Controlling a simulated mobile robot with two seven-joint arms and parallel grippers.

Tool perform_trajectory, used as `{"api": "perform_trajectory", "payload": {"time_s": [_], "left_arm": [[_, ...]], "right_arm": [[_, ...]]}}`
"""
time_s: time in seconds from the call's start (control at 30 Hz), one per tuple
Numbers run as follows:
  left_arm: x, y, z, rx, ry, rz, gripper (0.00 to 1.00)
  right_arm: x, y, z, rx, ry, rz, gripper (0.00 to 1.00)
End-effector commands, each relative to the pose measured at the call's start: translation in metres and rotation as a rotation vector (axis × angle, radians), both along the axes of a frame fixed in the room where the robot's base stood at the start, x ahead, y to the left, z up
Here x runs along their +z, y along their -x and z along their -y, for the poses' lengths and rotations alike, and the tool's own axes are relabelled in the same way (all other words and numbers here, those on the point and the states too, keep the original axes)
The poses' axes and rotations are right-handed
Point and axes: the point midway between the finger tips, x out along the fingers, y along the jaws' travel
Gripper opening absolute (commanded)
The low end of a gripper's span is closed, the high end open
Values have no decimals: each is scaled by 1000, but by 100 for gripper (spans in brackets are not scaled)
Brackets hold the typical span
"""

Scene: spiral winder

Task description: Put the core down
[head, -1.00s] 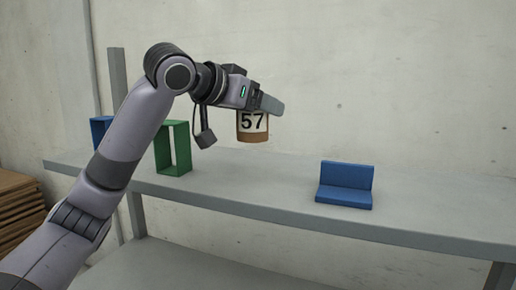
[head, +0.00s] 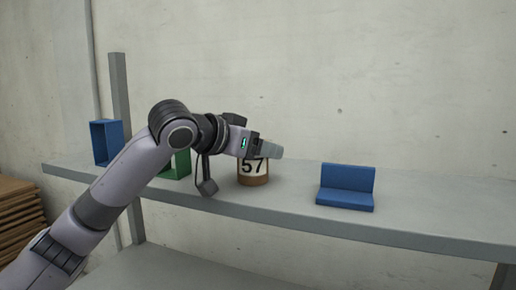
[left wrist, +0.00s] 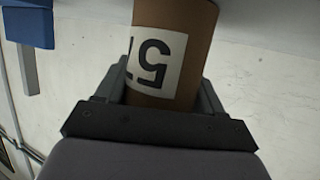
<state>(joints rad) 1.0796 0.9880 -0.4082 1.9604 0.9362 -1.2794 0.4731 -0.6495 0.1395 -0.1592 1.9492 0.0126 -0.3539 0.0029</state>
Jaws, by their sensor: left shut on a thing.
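The core (head: 253,180) is a short brown cylinder with a white label reading 57. It is upright at the grey shelf (head: 290,203), its lower end at or very near the surface; I cannot tell if it touches. My left gripper (head: 268,151) is shut on the core near its top, coming in from the left. In the left wrist view the core (left wrist: 189,79) sits between the two fingers, with its label partly hidden by a finger. My right gripper is in neither view.
A blue L-shaped block (head: 345,188) stands on the shelf to the right of the core. A green open frame (head: 180,164) is partly hidden behind my left arm, and a blue open frame (head: 106,142) stands at the far left. The shelf right of the blue block is clear.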

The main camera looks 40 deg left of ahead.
Motion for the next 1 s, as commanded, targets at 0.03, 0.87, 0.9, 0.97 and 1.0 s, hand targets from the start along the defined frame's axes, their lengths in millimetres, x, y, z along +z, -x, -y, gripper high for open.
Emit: {"api": "perform_trajectory", "payload": {"time_s": [0.03, 0.87, 0.9, 0.97, 1.0], "left_arm": [[-2, 0, 0, 0, 0, 0, 37], [21, 59, -10, 4, -4, 3, 93], [24, 67, -12, 3, -3, 3, 93], [29, 78, -14, 4, -3, 4, 93], [31, 85, -14, 2, -3, 3, 93]], "right_arm": [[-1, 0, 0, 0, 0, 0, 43], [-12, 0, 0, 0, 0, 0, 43], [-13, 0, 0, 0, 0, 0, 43], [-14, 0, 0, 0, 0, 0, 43], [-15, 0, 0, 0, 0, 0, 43]]}}
